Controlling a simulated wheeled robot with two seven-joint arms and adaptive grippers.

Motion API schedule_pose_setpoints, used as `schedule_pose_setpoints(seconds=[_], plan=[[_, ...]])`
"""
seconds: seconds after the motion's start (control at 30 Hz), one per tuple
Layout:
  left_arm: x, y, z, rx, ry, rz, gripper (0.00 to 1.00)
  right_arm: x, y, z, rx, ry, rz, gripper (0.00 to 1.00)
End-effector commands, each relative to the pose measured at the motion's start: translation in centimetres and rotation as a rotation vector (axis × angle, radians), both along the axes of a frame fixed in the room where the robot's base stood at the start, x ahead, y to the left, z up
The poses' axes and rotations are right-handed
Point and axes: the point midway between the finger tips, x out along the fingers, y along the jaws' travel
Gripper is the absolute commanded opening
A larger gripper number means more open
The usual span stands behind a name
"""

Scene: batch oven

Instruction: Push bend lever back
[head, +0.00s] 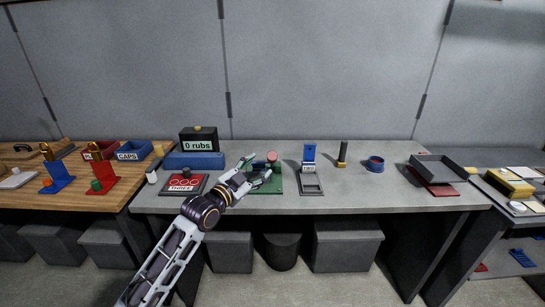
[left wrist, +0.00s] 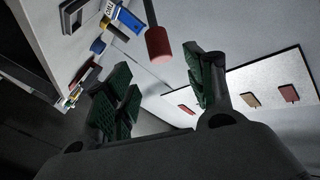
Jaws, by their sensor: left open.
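The bend lever shows in the head view as a red knob (head: 271,156) above a green base (head: 276,187) on the grey bench. In the left wrist view the knob is a red cylinder (left wrist: 158,42) on a dark rod. My left gripper (head: 257,172) is open at the left front of the lever and hides part of the base. In the left wrist view its fingers (left wrist: 163,88) are spread, with the knob beyond and between them. I cannot tell whether they touch. My right gripper is not in view.
A red block marked THREE (head: 183,184) and a blue stand with a "0 rubs" sign (head: 198,146) are left of the lever. A grey device with a blue upright (head: 309,152) is to the right. A grey tray (head: 440,168) lies farther right.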

Motion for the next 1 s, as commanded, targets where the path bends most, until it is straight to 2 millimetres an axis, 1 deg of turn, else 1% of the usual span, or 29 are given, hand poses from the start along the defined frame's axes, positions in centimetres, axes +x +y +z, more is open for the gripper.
schedule_pose_setpoints(seconds=[0.23, 0.5, 1.0], plan=[[2.0, -1.3, 0.1, -0.002, -0.001, 0.000, 0.54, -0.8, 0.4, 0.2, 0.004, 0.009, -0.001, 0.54], [4.0, -2.7, 0.1, -0.001, 0.000, -0.001, 0.54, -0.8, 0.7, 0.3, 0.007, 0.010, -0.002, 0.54], [7.5, -4.8, 0.1, 0.000, -0.001, -0.001, 0.54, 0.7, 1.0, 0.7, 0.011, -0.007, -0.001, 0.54]])
